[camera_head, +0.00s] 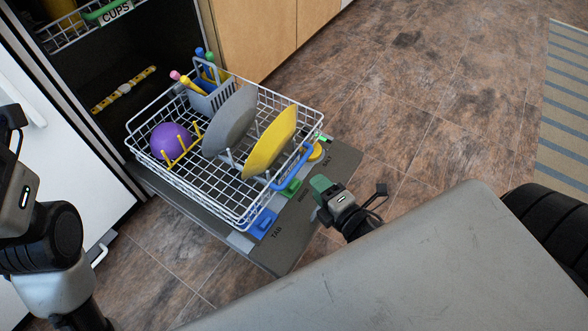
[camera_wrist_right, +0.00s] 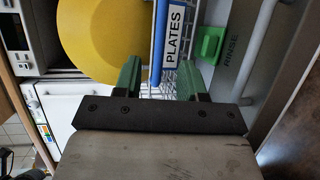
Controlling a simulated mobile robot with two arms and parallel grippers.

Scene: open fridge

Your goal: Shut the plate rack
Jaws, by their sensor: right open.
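The plate rack (camera_head: 188,196) is a white wire basket, pulled out over the lowered door (camera_head: 300,222) in the head view. It holds a grey plate (camera_head: 230,120), a yellow plate (camera_head: 270,143), a purple ball or bowl (camera_head: 170,140) and a grey cutlery holder (camera_head: 211,98). Its blue handle (camera_head: 293,166) is on the near side; in the right wrist view the handle (camera_wrist_right: 172,45) reads PLATES. My right gripper (camera_head: 320,187) is open and empty, just short of the handle, its green fingertips toward the rack. My left arm shows at the left edge; its fingers are outside the picture.
An upper rack labelled CUPS (camera_head: 112,12) sits inside the dark cavity. A blue block (camera_head: 262,222), a green block (camera_head: 290,187) and a yellow knob (camera_head: 316,151) are on the door near the rack. Wooden cabinets (camera_head: 250,35) stand behind.

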